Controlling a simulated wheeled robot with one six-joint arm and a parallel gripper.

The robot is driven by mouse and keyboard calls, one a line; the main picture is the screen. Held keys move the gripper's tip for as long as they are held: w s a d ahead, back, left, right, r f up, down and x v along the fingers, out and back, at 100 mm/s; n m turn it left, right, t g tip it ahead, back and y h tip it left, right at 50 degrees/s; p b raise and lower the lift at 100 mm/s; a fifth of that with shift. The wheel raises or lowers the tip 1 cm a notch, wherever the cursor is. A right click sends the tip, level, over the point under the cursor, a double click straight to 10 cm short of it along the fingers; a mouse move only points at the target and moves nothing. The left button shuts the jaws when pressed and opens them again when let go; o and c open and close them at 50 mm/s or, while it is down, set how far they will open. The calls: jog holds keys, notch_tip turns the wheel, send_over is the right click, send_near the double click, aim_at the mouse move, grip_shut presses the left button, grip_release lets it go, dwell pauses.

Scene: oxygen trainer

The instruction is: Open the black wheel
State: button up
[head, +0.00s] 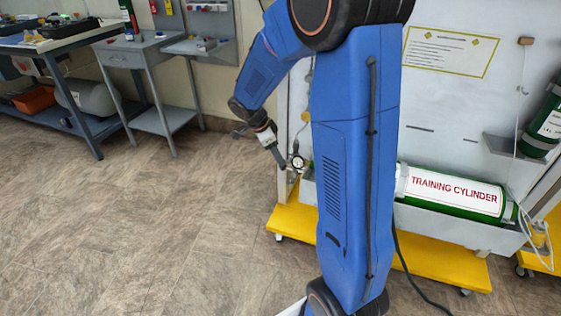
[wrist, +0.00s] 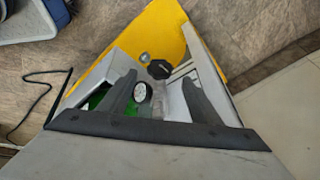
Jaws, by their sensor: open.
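The black wheel (wrist: 159,69) shows in the wrist view as a small dark knob just beyond my fingertips, between the two fingers in the picture. A round white-faced gauge (wrist: 140,92) sits beside it, close to the left finger. My gripper (wrist: 158,79) is open, with nothing held between its fingers. In the head view my gripper (head: 279,158) reaches down beside the gauge (head: 297,162) at the left end of the trainer. I cannot make out the wheel there. The green training cylinder (head: 453,190) lies on its side, its left part hidden by my arm.
The cylinder rests in a grey trough on a yellow wheeled base (head: 430,259). A white panel stands behind it, with another green cylinder (head: 548,122) at the right. A grey side table (head: 140,48) and a workbench stand at the left. The floor at the left is clear.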

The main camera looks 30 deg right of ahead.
jog(key=shift+x, duration=2.8)
jog(key=c, duration=1)
